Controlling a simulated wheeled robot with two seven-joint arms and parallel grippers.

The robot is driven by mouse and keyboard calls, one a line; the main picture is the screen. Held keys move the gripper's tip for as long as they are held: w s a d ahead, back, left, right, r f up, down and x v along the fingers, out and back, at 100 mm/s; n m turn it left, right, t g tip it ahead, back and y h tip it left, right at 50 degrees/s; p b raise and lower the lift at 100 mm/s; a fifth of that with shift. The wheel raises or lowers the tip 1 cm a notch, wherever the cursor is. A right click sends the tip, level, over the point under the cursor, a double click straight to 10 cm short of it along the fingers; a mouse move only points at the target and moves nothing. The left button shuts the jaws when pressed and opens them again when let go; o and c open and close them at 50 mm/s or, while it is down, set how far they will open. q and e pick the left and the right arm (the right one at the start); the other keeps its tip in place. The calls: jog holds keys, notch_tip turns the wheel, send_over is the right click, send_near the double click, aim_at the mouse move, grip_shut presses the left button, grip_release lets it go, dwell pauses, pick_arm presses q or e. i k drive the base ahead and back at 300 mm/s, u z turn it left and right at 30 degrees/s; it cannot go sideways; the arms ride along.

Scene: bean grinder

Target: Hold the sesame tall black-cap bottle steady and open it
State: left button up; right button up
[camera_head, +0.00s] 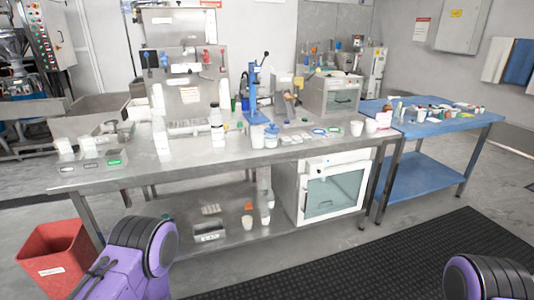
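A tall pale bottle with a dark cap (216,121) stands upright on the metal table, left of the blue stand. It is small in the picture, and I cannot read a label to tell whether it is the sesame bottle. Purple and black links of my two arms show at the bottom left and bottom right, well short of the table. Neither of my grippers is in view.
The metal table (175,160) holds a blue stand (254,98), white cups (357,127) and a box-shaped oven (330,94). A blue table (440,125) adjoins on the right. A red bin (54,258) stands at the left.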

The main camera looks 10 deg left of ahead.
aim_at(216, 120)
jog(key=u, duration=0.55)
jog(key=i, duration=0.5)
jog(key=u, duration=0.9)
jog(key=k, duration=0.7)
jog(key=u, duration=0.85)
jog(key=k, duration=0.5)
jog(key=u, duration=0.55)
jog(key=i, duration=0.85)
jog(key=z, duration=1.2)
jog(key=i, duration=0.65)
jog(key=z, duration=0.7)
